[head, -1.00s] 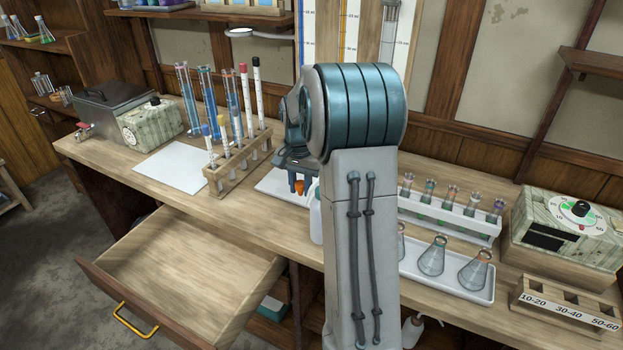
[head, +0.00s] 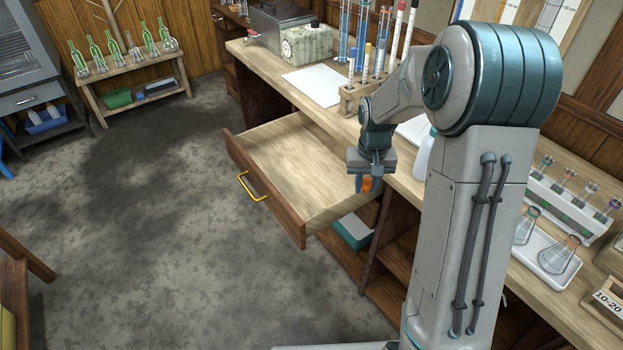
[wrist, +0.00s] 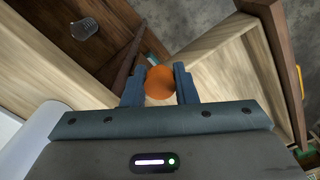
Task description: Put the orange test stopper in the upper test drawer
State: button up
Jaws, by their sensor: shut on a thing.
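The orange test stopper (wrist: 160,85) is between the two blue fingers of my gripper (wrist: 160,88) in the wrist view. In the head view the stopper (head: 367,184) shows as a small orange shape at the fingers of my gripper (head: 364,184). My gripper is shut on it and points down. It is beside the right edge of the open drawer, near the bench front. The upper test drawer (head: 285,165) is pulled out, with a yellow handle (head: 252,188), and its visible floor is bare. The drawer also shows in the wrist view (wrist: 230,78).
A test tube rack (head: 347,102) and white sheet (head: 312,85) lie on the bench above the drawer. A teal-and-white box (head: 353,232) sits on a shelf below. Flasks on a tray (head: 548,262) stand at right. The floor left of the drawer is clear.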

aim_at(314, 166)
jog(key=u, duration=2.1)
jog(key=i, duration=1.45)
jog(key=z, duration=3.3)
jog(key=i, duration=0.5)
jog(key=z, duration=0.05)
